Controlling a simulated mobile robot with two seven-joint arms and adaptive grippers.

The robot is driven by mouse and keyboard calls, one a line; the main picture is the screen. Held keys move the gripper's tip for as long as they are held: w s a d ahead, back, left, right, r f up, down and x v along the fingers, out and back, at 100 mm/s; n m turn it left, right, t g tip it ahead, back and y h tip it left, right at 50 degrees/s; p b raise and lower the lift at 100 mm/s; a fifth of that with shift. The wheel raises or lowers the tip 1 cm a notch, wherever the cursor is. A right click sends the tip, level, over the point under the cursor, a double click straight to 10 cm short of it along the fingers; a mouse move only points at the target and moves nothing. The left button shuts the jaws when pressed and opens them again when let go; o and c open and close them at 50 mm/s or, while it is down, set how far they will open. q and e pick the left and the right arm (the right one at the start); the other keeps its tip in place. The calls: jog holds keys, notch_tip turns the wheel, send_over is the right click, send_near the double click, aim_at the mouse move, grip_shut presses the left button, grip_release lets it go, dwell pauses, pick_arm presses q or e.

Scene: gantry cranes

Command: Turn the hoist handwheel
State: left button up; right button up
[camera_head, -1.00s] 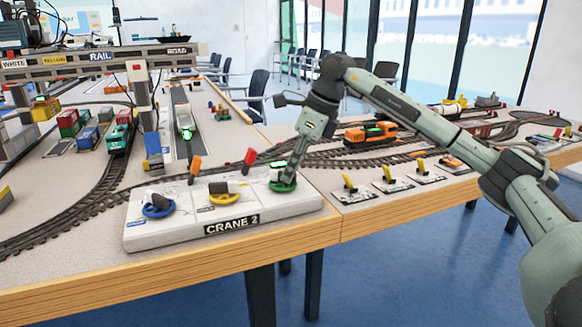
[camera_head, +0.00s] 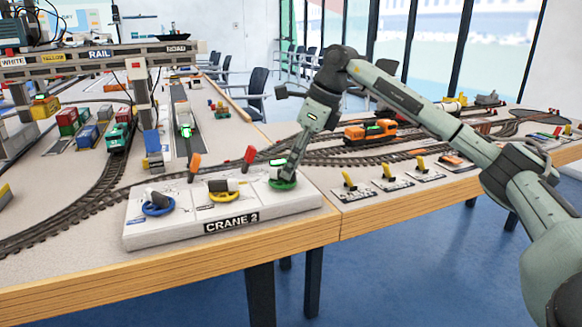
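A light grey panel marked CRANE 2 (camera_head: 175,236) lies at the table's front edge in the head view. It carries a blue handwheel (camera_head: 157,206), a yellow handwheel (camera_head: 222,196) and a green handwheel (camera_head: 283,184). Their small labels are too small to read, so I cannot tell which is the hoist one. My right gripper (camera_head: 289,178) points down at the green handwheel, its fingertips at or touching it. The fingers cover part of that wheel, and whether they are closed on it is unclear. My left gripper is not in view.
An orange lever (camera_head: 194,162) and a red lever (camera_head: 248,155) stand behind the handwheels. Yellow levers (camera_head: 390,170) stand to the right. A crane beam (camera_head: 100,62) spans the left side above a green locomotive (camera_head: 118,137). An orange locomotive (camera_head: 370,133) stands behind my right arm.

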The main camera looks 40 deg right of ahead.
jog(key=v, duration=1)
jog(key=shift+r, duration=0.4)
